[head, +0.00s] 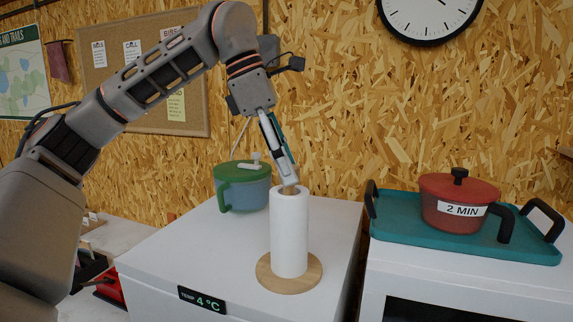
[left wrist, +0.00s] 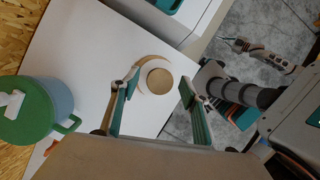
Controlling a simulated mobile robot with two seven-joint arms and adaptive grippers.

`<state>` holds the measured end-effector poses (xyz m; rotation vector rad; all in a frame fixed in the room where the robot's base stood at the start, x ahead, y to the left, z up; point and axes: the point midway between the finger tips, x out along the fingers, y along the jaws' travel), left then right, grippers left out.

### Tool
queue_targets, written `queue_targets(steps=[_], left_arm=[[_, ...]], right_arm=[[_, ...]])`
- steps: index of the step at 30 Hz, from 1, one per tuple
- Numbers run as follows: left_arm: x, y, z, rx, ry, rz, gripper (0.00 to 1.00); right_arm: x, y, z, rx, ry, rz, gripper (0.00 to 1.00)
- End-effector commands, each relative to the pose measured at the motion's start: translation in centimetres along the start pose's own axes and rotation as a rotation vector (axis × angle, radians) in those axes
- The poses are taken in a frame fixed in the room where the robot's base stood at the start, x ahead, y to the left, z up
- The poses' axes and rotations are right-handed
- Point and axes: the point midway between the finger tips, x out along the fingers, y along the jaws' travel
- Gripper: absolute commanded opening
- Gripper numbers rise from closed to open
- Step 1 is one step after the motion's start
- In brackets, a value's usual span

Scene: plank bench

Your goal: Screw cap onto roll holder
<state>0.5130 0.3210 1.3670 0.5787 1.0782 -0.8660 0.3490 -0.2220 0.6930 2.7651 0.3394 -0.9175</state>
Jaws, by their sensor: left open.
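The roll holder is a white paper roll (head: 289,235) standing upright on a round wooden base (head: 290,283). A tan round top (head: 290,190) shows at its upper end; in the left wrist view it is a tan disc (left wrist: 159,82). I cannot tell whether this disc is the cap. No separate loose cap shows. My left gripper (head: 288,184) points down right at the roll's top. In the left wrist view its open fingers (left wrist: 158,88) stand on either side of the disc. Contact is unclear. My right arm shows at the right there; its gripper is too small to read.
A green-lidded pot (head: 243,187) stands behind and left of the roll on the white fridge top (head: 180,250). To the right, a teal tray (head: 400,225) holds a red-lidded pot (head: 458,205). A gap separates the two surfaces.

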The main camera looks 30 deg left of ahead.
Motion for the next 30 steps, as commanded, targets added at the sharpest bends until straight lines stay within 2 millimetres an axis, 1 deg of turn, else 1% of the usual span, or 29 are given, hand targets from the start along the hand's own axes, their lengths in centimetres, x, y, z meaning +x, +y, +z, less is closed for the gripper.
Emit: queue_targets(steps=[5,12,15,18,21,24,30], left_arm=[[-2.1,0.0,0.1,-0.001,-0.003,0.003,0.45],[-7.1,0.0,0.1,-0.002,-0.003,0.003,0.45],[-8.9,0.0,0.1,-0.001,-0.002,0.004,0.45],[-10.3,0.0,0.1,-0.002,-0.001,0.001,0.45],[-11.2,0.0,0.0,-0.002,0.0,0.001,0.45],[-11.7,0.0,0.0,0.0,0.001,0.001,0.45],[-11.8,0.0,0.0,0.0,0.0,0.0,0.45]], right_arm=[[0.0,0.1,-0.1,-0.002,0.002,0.001,0.0],[0.0,0.1,-0.2,-0.003,0.003,0.001,0.0],[0.1,0.2,-0.2,-0.003,0.004,0.001,0.0],[0.1,0.2,-0.2,-0.004,0.004,0.001,0.0],[0.1,0.2,-0.2,-0.004,0.004,0.001,0.0],[0.1,0.2,-0.2,-0.004,0.004,0.001,0.0],[0.1,0.2,-0.2,-0.004,0.004,0.001,0.0]])
